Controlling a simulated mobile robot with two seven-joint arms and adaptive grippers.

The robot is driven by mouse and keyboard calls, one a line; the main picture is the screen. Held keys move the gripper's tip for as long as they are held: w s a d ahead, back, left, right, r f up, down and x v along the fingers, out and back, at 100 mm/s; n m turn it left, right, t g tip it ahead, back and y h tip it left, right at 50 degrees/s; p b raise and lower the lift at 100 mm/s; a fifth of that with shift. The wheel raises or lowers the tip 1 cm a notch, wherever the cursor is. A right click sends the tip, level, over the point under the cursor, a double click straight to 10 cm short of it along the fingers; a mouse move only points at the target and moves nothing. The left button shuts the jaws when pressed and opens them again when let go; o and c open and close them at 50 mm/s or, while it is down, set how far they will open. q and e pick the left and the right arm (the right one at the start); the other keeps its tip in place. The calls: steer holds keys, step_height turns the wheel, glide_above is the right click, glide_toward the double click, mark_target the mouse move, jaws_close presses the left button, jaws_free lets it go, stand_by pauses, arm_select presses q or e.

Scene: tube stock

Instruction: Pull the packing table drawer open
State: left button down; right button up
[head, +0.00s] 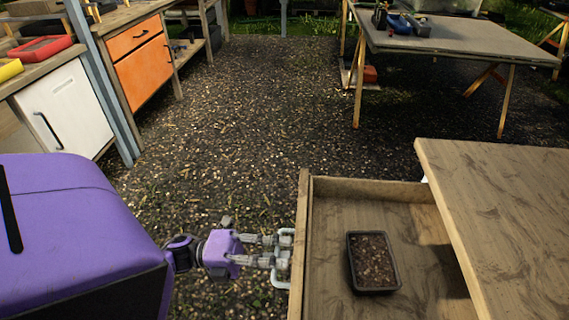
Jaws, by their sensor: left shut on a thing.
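The packing table (510,215) is at the lower right, with a bare wooden top. Its wooden drawer (335,250) is pulled out to the left from under the top, and its inside shows. A small dark tray of soil (372,262) lies in the drawer. A pale metal handle (281,283) is on the drawer's left-hand front. My left gripper (280,252) reaches in from the left and is shut on the handle. The fingertips partly hide the handle. My right gripper does not show.
A grey table (460,40) with tools stands at the upper right. A white cabinet (65,110) and an orange cabinet (143,63) stand along the left. The gravel floor (250,120) between them is open.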

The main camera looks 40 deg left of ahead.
arm_select(q)
steer(key=shift+f, duration=0.1)
steer(key=c, duration=2.1)
jaws_free()
steer(key=v, duration=1.2)
